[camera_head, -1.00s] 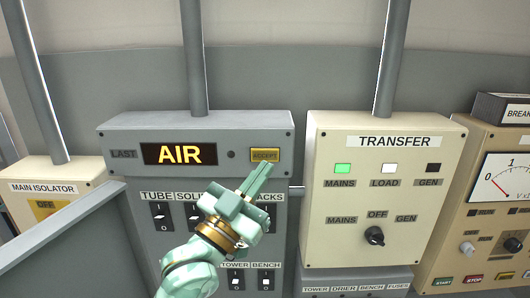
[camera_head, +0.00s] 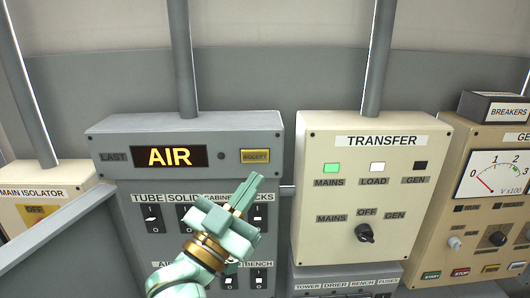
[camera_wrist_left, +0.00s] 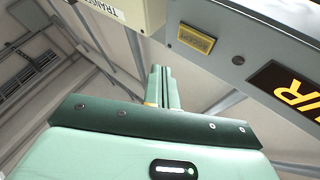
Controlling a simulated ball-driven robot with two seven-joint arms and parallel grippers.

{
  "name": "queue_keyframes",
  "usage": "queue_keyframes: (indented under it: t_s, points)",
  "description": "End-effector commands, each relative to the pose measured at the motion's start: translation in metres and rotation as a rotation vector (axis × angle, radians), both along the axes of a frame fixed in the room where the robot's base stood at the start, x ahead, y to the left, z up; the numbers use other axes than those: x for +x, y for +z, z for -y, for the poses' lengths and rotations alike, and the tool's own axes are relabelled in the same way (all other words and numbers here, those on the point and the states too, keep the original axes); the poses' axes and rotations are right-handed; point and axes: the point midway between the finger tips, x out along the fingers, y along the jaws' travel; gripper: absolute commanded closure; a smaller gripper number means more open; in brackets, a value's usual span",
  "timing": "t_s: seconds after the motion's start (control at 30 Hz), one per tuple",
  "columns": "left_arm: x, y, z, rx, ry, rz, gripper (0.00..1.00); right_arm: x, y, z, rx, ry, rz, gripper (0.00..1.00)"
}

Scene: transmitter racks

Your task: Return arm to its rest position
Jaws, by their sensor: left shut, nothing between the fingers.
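My left gripper (camera_head: 250,190) is pale green, shut and empty. In the head view it is in front of the grey annunciator panel, a little below the yellow ACCEPT button (camera_head: 255,156), and covers some of the switches under it. The panel's display (camera_head: 170,157) reads AIR in yellow letters. In the left wrist view the closed fingers (camera_wrist_left: 161,72) point up, apart from the ACCEPT button (camera_wrist_left: 196,41) at their right. My right gripper is not in view.
The cream TRANSFER box (camera_head: 335,235) stands to the right, with its MAINS lamp lit green and a black knob. A meter panel (camera_head: 460,215) is at the far right. The MAIN ISOLATOR box (camera_head: 65,180) is at the far left. Grey conduits (camera_head: 181,60) run up the wall.

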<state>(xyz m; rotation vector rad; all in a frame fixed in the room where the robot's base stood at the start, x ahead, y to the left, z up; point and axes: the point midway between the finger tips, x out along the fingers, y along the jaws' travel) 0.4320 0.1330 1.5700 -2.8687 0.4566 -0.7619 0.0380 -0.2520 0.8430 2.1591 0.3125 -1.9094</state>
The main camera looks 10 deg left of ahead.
Motion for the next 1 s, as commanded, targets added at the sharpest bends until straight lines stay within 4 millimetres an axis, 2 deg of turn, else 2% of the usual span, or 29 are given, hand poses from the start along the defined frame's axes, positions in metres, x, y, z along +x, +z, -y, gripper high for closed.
queue_keyframes:
  t_s: [0.07, 0.17, 0.2, 0.3, 0.4, 0.5, 0.6, 0.67, 0.7, 0.87, 0.97, 1.0]
  points:
    - [0.001, -0.02, -0.002, 0.047, 0.023, -0.066, 1.0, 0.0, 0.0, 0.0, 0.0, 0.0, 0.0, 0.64]
    - [-0.001, -0.075, -0.012, 0.178, 0.094, -0.25, 1.0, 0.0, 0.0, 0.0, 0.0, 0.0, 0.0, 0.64]
    - [-0.006, -0.104, -0.02, 0.246, 0.131, -0.351, 1.0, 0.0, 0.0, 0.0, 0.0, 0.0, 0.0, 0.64]
    - [-0.03, -0.177, -0.049, 0.425, 0.239, -0.615, 1.0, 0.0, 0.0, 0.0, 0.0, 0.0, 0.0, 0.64]
    - [-0.064, -0.231, -0.082, 0.577, 0.336, -0.841, 1.0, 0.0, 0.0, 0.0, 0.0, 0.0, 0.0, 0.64]
    - [-0.103, -0.267, -0.113, 0.706, 0.425, -1.031, 1.0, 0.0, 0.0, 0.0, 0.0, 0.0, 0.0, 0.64]
    - [-0.144, -0.292, -0.145, 0.827, 0.512, -1.203, 1.0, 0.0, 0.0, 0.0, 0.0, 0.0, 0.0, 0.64]
    - [-0.169, -0.301, -0.162, 0.897, 0.564, -1.299, 1.0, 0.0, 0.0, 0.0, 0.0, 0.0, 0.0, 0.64]
    - [-0.174, -0.32, -0.165, 0.913, 0.567, -1.333, 1.0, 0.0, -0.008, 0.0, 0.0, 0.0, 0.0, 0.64]
    - [-0.164, -0.421, -0.15, 0.885, 0.48, -1.378, 1.0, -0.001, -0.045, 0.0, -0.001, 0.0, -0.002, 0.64]
    - [-0.165, -0.487, -0.141, 0.864, 0.424, -1.417, 1.0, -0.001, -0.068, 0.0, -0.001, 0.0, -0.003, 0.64]
    - [-0.167, -0.517, -0.138, 0.854, 0.401, -1.435, 1.0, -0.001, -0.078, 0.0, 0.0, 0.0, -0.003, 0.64]
